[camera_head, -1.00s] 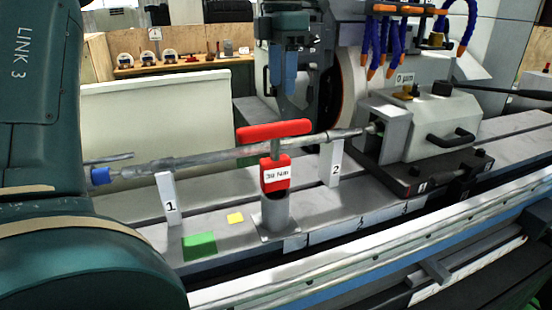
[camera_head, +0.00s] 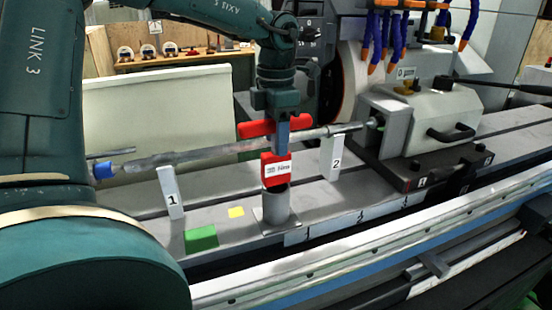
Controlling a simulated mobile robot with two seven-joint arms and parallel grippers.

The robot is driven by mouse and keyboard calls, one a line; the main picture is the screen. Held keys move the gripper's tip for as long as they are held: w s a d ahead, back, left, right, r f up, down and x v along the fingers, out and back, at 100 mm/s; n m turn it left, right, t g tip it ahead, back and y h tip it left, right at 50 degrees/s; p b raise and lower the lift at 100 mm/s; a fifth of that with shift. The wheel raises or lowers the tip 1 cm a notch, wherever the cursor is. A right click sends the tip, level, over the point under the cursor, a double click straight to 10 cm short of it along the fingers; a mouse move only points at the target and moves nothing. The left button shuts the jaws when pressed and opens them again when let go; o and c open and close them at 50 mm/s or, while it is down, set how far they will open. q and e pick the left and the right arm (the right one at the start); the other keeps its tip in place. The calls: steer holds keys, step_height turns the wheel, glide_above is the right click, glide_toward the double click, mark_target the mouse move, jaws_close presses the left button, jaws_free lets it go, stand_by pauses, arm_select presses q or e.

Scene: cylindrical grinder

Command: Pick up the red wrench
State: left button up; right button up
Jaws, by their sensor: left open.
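The red wrench (camera_head: 275,170) stands upright in a grey cylindrical holder (camera_head: 276,208) on the machine bed. It has a T-shaped red handle (camera_head: 252,129) and a white label on its red lower body. My left gripper (camera_head: 282,150) points down at the wrench, with blue fingers at the handle. One finger shows in front of the handle and hides part of it and the shaft. The gripper is open; the other finger is hidden, so I cannot tell whether the fingers touch the wrench. My right gripper is not in view.
A long grey shaft (camera_head: 215,153) runs behind the wrench, near white markers 1 (camera_head: 171,193) and 2 (camera_head: 331,158). Green (camera_head: 201,238) and yellow (camera_head: 236,212) patches lie left of the holder. The tailstock block (camera_head: 430,118) stands right, with blue-orange hoses above.

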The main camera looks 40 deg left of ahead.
arm_select(q)
steer(key=shift+c, duration=0.3)
jaws_close()
stand_by(0.3)
